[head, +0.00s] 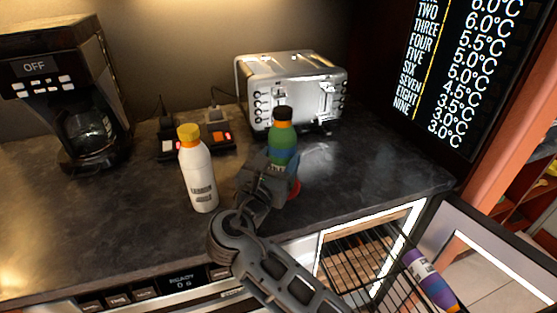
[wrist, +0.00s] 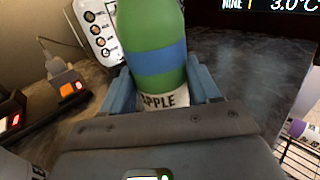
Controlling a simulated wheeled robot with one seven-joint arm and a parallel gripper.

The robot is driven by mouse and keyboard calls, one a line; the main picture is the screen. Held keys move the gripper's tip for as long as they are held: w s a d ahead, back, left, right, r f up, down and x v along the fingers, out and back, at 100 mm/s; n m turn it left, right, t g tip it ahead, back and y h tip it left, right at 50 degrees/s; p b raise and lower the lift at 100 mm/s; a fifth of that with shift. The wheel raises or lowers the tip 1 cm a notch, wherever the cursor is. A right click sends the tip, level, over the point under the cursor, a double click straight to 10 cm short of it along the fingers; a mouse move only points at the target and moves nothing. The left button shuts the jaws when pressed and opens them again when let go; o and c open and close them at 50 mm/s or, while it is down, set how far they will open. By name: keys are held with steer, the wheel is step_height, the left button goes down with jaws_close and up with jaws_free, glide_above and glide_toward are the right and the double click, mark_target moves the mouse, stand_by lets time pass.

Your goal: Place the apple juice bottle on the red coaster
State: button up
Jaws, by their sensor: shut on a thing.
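The apple juice bottle (head: 284,139) is green with a blue band, an orange neck ring and a black cap. It stands upright on the counter side in front of the toaster. In the wrist view the bottle (wrist: 153,55) shows a white label reading "APPLE". My gripper (head: 268,172) is shut on the bottle, with a finger on each side of it (wrist: 155,90). The red coaster (head: 294,188) shows only as a red edge beside and below the gripper. The gripper hides most of it and the bottle's base, so I cannot tell whether they touch.
A white bottle with a yellow cap (head: 198,175) stands left of my gripper. The toaster (head: 291,88) is behind, the coffee maker (head: 80,100) at the left. An open compartment with a wire rack (head: 365,262) and a purple bottle (head: 432,281) lie below right. The right counter is clear.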

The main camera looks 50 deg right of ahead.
steer(key=shift+f, duration=0.1)
steer(key=o, duration=1.4)
steer(key=b+v, duration=0.1)
steer(key=v, duration=1.1)
steer(key=shift+b, duration=0.4)
